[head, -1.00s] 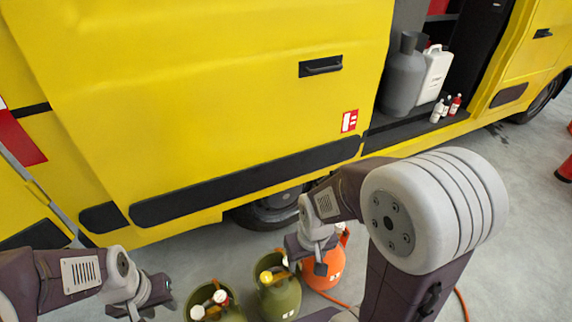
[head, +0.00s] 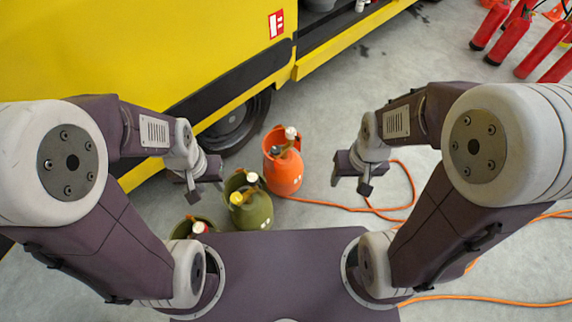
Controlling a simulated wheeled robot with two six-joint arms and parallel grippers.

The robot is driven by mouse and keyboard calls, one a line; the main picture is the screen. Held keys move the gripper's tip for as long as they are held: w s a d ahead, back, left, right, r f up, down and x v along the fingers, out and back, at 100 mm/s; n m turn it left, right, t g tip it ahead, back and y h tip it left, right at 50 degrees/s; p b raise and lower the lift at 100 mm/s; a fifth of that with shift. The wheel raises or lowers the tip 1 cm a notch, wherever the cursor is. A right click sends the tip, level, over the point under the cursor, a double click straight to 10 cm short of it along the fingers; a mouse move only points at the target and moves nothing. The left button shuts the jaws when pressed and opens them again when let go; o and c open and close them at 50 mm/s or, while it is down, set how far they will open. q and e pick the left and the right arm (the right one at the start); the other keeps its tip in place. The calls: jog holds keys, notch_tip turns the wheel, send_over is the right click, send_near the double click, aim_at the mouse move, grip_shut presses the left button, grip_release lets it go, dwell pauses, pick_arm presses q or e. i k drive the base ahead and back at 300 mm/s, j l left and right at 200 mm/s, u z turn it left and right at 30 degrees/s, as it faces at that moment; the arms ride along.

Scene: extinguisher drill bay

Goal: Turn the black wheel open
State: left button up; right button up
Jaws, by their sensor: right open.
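No black wheel can be made out clearly. An orange gas cylinder (head: 283,172) stands upright on the floor beyond my base, with a pale knob (head: 291,133) and a small dark part at its top, too small to identify. An olive green cylinder (head: 256,212) stands nearer, with a yellow knob (head: 236,198) and a whitish one. Another green cylinder (head: 182,229) is partly hidden by my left arm and has a red and white top. My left gripper (head: 191,192) hangs left of the cylinders, its jaw gap unclear. My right gripper (head: 363,187) is open and empty, right of the orange cylinder.
A yellow van (head: 130,50) with a dark wheel (head: 235,125) fills the upper left. An orange hose (head: 385,210) runs over the floor on the right. Several red extinguishers (head: 505,35) stand at the upper right.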

aim_at(275, 149)
jog(key=i+l+u, duration=0.1)
jog(key=u, duration=0.3)
jog(key=i+l+u, duration=0.2)
jog(key=u, duration=0.15)
jog(key=i+l+u, duration=0.15)
jog(key=u, duration=0.25)
jog(key=l, duration=0.05)
